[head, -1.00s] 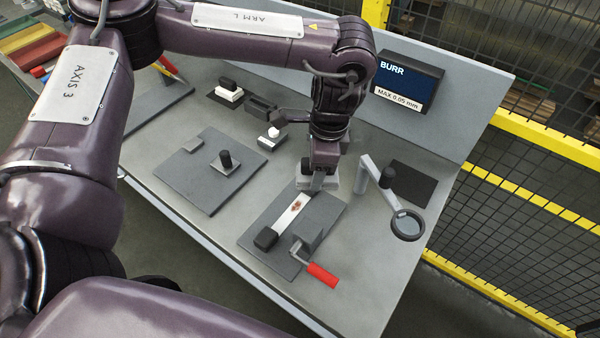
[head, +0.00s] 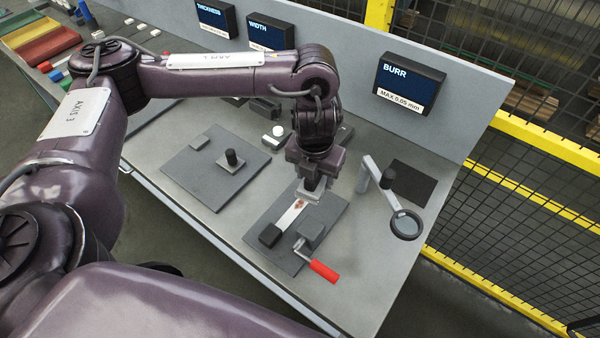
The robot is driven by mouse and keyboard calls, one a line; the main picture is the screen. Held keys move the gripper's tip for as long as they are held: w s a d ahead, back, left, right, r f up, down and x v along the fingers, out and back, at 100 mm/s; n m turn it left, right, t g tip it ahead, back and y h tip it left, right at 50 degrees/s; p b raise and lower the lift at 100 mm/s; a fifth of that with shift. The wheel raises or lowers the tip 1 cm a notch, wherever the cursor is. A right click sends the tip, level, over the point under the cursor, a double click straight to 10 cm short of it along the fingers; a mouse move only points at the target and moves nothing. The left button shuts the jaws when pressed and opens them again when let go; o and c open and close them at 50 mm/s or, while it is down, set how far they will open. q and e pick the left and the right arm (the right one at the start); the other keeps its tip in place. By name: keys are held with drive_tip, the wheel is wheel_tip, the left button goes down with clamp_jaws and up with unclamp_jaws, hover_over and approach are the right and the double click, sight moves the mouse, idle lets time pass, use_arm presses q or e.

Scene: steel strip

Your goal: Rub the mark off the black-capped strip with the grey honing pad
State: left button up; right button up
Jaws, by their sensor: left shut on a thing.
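The black-capped strip is a pale steel strip (head: 288,220) lying on a dark grey fixture plate (head: 264,252), with its black cap (head: 270,235) at the near end. A reddish-brown mark (head: 299,204) shows on the strip, just in front of the pad. My left gripper (head: 313,182) points down over the strip's far end and is shut on the grey honing pad (head: 312,194). The pad is at the strip's surface, but I cannot tell whether it touches. The pad and gripper hide the strip's far end. My right gripper is not in view.
A clamp with a red handle (head: 323,271) stands right of the strip. A magnifier on an arm (head: 406,225) stands further right, near a dark mat (head: 413,183). The BURR display (head: 409,84) is behind.

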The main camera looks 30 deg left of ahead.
use_arm(q)
drive_tip(key=m, duration=0.5)
drive_tip(key=shift+s+a+f+h+p, duration=0.1)
drive_tip(key=shift+a+f+h+p, duration=0.1)
drive_tip(key=shift+a+h+p, duration=0.15)
drive_tip(key=m, duration=0.5)
drive_tip(key=shift+s+a+f+p, duration=0.1)
drive_tip(key=shift+a+f+p, duration=0.1)
drive_tip(key=shift+a+p, duration=0.15)
drive_tip(key=m, duration=0.4)
drive_tip(key=a+m+g+p, duration=0.1)
drive_tip(key=m, duration=0.1)
drive_tip(key=shift+s+a+f+m+h, duration=0.1)
drive_tip(key=shift+s+f+m+h, duration=0.05)
drive_tip(key=shift+f+m+h, duration=0.2)
drive_tip(key=m, duration=0.3)
drive_tip(key=shift+s+a+f+m+g, duration=0.1)
drive_tip(key=shift+a+f+m+g, duration=0.05)
drive_tip(key=shift+a+m+g, duration=0.2)
wheel_tip(320, 180, down, 5)
drive_tip(key=b, duration=0.5)
drive_tip(key=shift+f+b, duration=0.95)
drive_tip(key=shift+f, duration=0.15)
